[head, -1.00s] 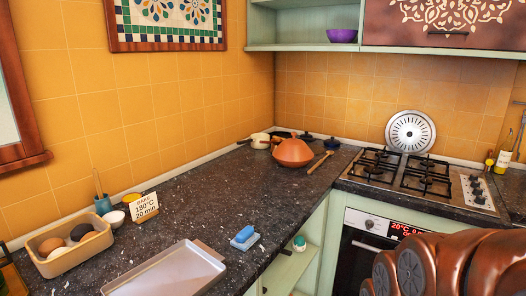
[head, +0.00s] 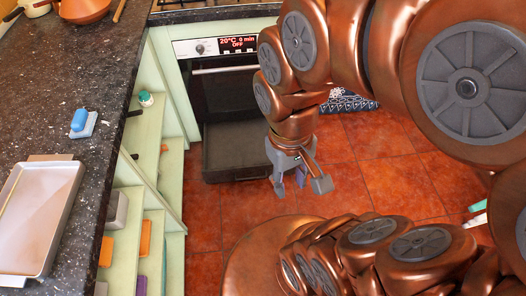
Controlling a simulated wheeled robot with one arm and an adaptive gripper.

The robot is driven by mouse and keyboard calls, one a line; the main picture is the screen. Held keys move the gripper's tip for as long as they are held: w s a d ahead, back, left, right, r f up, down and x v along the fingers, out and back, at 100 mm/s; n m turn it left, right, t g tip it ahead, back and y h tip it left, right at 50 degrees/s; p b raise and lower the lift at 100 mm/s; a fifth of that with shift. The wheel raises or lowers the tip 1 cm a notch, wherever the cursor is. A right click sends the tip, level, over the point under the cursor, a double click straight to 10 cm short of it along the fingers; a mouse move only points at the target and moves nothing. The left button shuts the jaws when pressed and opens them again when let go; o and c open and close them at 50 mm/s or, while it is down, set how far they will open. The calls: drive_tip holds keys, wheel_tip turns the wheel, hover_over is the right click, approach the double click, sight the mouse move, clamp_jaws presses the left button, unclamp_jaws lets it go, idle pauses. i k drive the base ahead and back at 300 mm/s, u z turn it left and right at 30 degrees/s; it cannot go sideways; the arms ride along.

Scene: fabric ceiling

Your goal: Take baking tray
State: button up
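The baking tray (head: 62,218) is a shallow, light metal rectangle with a raised rim. It lies flat on the dark speckled counter (head: 68,128) at the left of the head view, its left end cut off by the frame. My gripper (head: 289,186) hangs from my copper arm over the red tiled floor, well to the right of the tray. Its fingers point down with a gap between them, and nothing shows between them.
The oven (head: 222,88) reads 20°C, 0 min, OFF. A dark drawer-like part (head: 238,155) juts out low in front of it. A blue sponge (head: 79,120) lies behind the tray. Open green shelves (head: 150,180) hold several items below the counter.

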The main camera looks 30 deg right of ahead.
sight(30, 214)
drive_tip(key=u, duration=2.45)
drive_tip(key=k, duration=0.1)
drive_tip(key=u, duration=0.55)
